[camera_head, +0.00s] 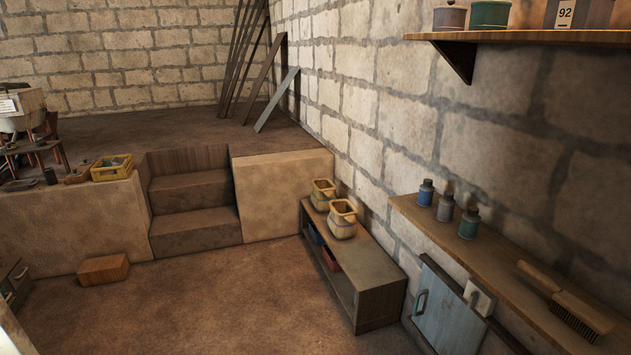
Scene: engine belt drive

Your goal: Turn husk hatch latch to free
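A grey-blue panel door (447,318) with a green-grey handle (421,302) is set below the wooden counter at the lower right. A pale block-like fitting (480,297) sits at the door's right edge, by the counter's front edge. I cannot tell whether this door is the husk hatch or the fitting its latch. The door's lower part is cut off by the picture's bottom edge. Neither of my grippers is in view.
The counter (513,267) holds three small bottles (445,207) and a brush (566,302). A low bench (365,268) with two jars (343,219) stands along the wall. Steps (195,212) lead to a raised floor. A brown block (103,269) lies on the otherwise open floor.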

